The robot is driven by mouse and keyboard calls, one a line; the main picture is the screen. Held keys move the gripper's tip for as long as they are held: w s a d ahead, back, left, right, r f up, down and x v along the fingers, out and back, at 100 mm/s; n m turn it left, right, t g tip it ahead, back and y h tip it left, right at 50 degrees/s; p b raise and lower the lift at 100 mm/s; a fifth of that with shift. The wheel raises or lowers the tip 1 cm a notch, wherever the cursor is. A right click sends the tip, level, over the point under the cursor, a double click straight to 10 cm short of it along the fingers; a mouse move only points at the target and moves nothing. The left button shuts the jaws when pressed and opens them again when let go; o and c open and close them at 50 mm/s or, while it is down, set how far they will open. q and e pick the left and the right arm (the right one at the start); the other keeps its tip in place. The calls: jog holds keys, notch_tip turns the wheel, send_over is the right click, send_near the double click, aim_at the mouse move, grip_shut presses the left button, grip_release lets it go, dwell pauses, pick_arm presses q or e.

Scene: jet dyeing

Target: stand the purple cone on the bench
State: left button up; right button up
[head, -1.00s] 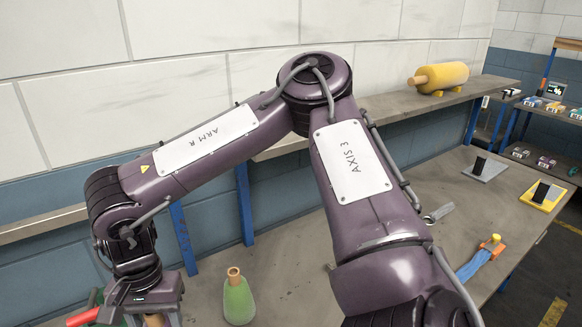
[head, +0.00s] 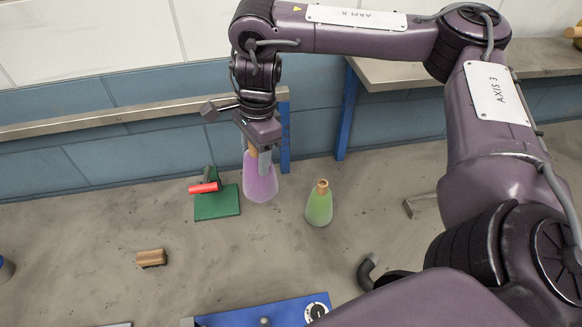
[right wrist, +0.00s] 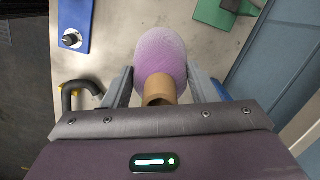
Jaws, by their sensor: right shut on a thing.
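The purple cone (head: 260,181) is upright over the bench (head: 170,225), wide end down, with its brown core at the top. My right gripper (head: 260,152) is above it, shut on its narrow top. In the right wrist view the purple cone (right wrist: 160,52) lies between the two fingers of my right gripper (right wrist: 160,86), its brown core toward the palm. I cannot tell whether its base touches the bench. My left gripper is not in view.
A green cone (head: 319,204) stands just right of the purple one. A green stand with a red handle (head: 218,205) is close on the left. A brown block (head: 151,258), a blue plate (head: 245,317) and a dark curved pipe (head: 367,271) are nearer. Bench between them is clear.

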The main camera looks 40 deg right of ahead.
notch_tip(320, 180, down, 20)
jog(key=b, duration=0.4)
jog(key=shift+r, duration=0.15)
jog(key=shift+f+b, duration=0.2)
jog(key=shift+b, duration=0.25)
jog(key=o, duration=1.5)
jog(key=shift+r, duration=0.1)
